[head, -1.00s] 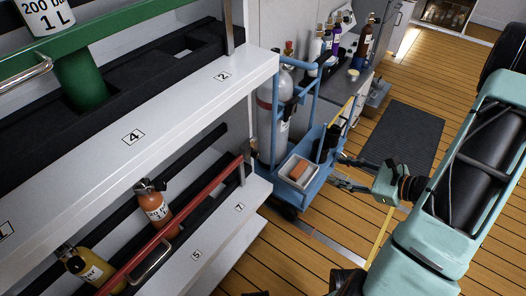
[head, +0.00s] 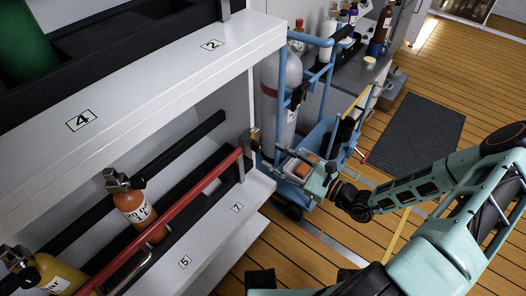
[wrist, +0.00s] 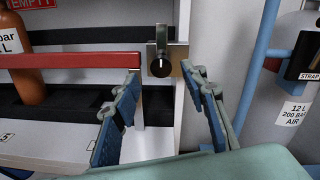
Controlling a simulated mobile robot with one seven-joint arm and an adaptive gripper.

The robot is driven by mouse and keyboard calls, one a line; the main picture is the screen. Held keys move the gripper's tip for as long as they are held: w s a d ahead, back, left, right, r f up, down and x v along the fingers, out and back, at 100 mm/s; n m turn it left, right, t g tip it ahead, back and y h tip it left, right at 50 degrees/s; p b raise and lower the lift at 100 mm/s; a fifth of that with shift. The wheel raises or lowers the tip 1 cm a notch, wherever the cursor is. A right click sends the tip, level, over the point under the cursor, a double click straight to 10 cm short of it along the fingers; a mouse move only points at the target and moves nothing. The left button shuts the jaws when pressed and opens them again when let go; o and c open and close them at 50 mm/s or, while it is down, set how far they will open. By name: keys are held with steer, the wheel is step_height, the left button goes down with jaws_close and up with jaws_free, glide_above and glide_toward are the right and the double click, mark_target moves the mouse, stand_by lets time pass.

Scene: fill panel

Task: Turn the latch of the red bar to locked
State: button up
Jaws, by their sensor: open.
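The red bar (head: 170,222) runs along the lower shelf front and crosses the left of the wrist view (wrist: 70,61). At its right end is the latch (head: 254,139), a metal plate on the shelf's end post. In the wrist view the latch (wrist: 161,44) shows an upright grey lever above a dark round knob. My gripper (head: 281,164) is open and empty, facing the latch from the right in the head view. In the wrist view its blue-padded fingers (wrist: 162,78) stand apart, below and to either side of the latch, not visibly touching it.
An orange cylinder (head: 137,208) and a yellow cylinder (head: 55,275) stand behind the bar. A blue trolley (head: 322,135) with a grey cylinder (head: 285,100) stands close to the right of the latch. A dark mat (head: 415,135) lies on open wooden floor.

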mark_target(260, 148)
steer(key=shift+b+x, duration=0.5)
steer(key=shift+x, duration=2.2)
jaws_close()
